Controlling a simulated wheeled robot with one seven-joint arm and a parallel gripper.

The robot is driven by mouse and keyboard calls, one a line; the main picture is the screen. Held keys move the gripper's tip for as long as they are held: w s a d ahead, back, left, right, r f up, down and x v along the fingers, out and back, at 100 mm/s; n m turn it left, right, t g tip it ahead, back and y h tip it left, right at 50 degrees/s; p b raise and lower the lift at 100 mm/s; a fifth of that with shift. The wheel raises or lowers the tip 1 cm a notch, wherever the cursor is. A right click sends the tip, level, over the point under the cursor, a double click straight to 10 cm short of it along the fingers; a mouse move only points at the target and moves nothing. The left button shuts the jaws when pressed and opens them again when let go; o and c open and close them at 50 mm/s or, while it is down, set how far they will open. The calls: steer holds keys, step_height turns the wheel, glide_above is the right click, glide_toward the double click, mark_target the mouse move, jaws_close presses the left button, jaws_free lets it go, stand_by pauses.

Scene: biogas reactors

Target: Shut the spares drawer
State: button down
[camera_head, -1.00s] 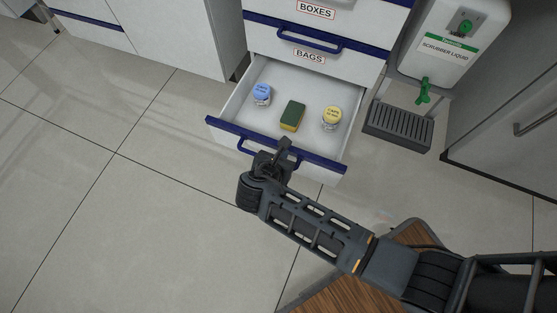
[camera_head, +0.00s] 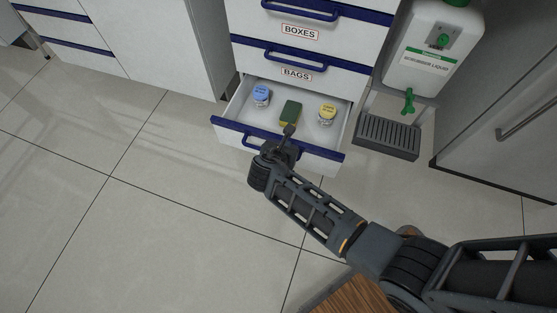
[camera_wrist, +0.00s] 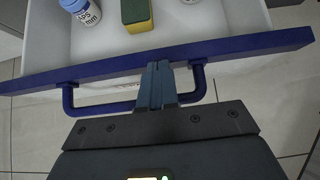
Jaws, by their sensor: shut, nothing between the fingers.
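The spares drawer (camera_head: 325,154), the open bottom one, has a white body and a blue front rim; its label cannot be read. Its blue handle (camera_head: 248,144) is partly behind my gripper and also shows in the wrist view (camera_wrist: 90,110). Inside are a blue-lidded jar (camera_head: 261,96), a green and yellow sponge (camera_head: 290,112) and a yellow-lidded jar (camera_head: 327,114). My gripper (camera_head: 289,130) is shut and empty at the middle of the drawer front. In the wrist view its fingers (camera_wrist: 157,75) overlap the rim and handle; I cannot tell whether they touch.
Closed drawers labelled BOXES (camera_head: 300,32) and BAGS (camera_head: 296,74) are above. A scrubber liquid container (camera_head: 425,60) with a green tap stands at right, over a grey drip tray (camera_head: 388,137). A wooden surface (camera_head: 350,298) is at the bottom. The floor at left is clear.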

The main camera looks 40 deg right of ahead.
steer(key=w+d+b, duration=0.1)
steer(key=w+d, duration=0.9)
steer(key=d, duration=0.4)
steer(key=shift+w+d, duration=0.25)
steer(key=shift+w, duration=0.05)
